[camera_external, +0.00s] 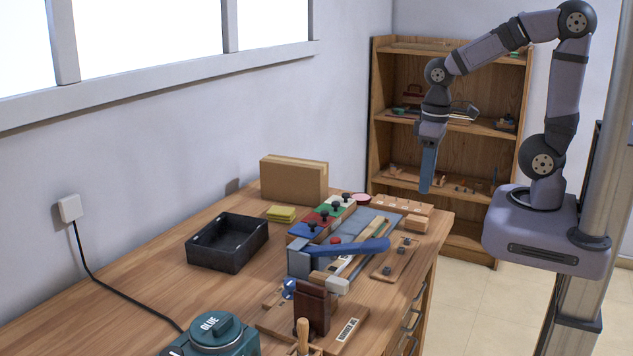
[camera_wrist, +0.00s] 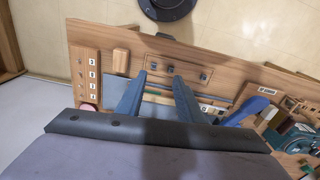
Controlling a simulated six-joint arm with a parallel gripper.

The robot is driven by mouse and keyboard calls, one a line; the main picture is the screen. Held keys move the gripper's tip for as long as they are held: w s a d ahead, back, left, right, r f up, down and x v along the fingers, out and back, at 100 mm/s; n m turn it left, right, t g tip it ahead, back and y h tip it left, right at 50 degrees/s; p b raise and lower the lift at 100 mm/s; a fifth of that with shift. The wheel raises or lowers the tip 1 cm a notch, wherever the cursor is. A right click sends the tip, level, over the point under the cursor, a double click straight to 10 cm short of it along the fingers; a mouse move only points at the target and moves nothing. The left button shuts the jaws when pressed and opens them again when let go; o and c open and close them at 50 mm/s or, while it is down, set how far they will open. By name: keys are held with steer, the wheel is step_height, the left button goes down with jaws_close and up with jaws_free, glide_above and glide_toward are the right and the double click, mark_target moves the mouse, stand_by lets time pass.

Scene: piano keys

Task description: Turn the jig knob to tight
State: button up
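My gripper (camera_external: 427,188) hangs pointing down, high above the back right end of the workbench, touching nothing. In the wrist view its two blue fingers (camera_wrist: 160,80) stand apart with nothing between them. A small wooden board with dark knobs (camera_external: 397,259) lies near the bench's right edge; it also shows beyond the fingertips in the wrist view (camera_wrist: 178,68). A labelled wooden jig base (camera_external: 346,331) with a dark brown upright block (camera_external: 312,306) sits at the front. I cannot tell which knob is the jig knob, or read any tight mark.
A blue-handled tool (camera_external: 350,247) sits mid-bench beside coloured blocks with black knobs (camera_external: 324,217). A black tray (camera_external: 228,243), a cardboard box (camera_external: 294,180) and a teal machine (camera_external: 213,335) stand around it. Bare wood lies at the left. A shelf (camera_external: 450,140) stands behind.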

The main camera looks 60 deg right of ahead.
steer(key=w+a+n+t+b, duration=0.1)
steer(key=w+a+n+b, duration=0.1)
steer(key=w+a+b, duration=0.35)
steer(key=n+t+y+b, duration=0.2)
steer(key=n+y+b, duration=0.1)
steer(key=n+b, duration=0.4)
glide_above(293, 279)
steer(key=s+d, duration=0.2)
steer(key=shift+f+m, duration=0.5)
steer(key=shift+f, duration=3.45)
steer(key=shift+x, duration=3.1)
steer(key=shift+s+d+f, duration=0.1)
steer(key=shift+s, duration=0.05)
steer(key=c, duration=0.8)
